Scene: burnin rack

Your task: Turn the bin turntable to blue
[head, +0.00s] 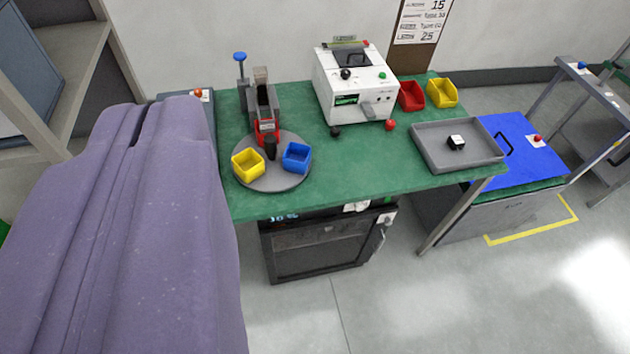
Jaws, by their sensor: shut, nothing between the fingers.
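The bin turntable (272,182) is a round grey disc on the left part of the green table. A yellow bin (248,164) sits at its front left and a blue bin (297,157) at its right. A red bin (267,128) is at the back of the disc, close to the grey upright device (262,98), and is partly hidden. A dark knob (270,146) stands up near the disc's middle. My gripper's fingers do not show in the head view.
A large purple form fills the left side and hides the table's left end. A white machine (354,84), loose red (411,96) and yellow bins (442,93) and a grey tray (457,162) stand rightward on the green table (360,170). Floor in front is clear.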

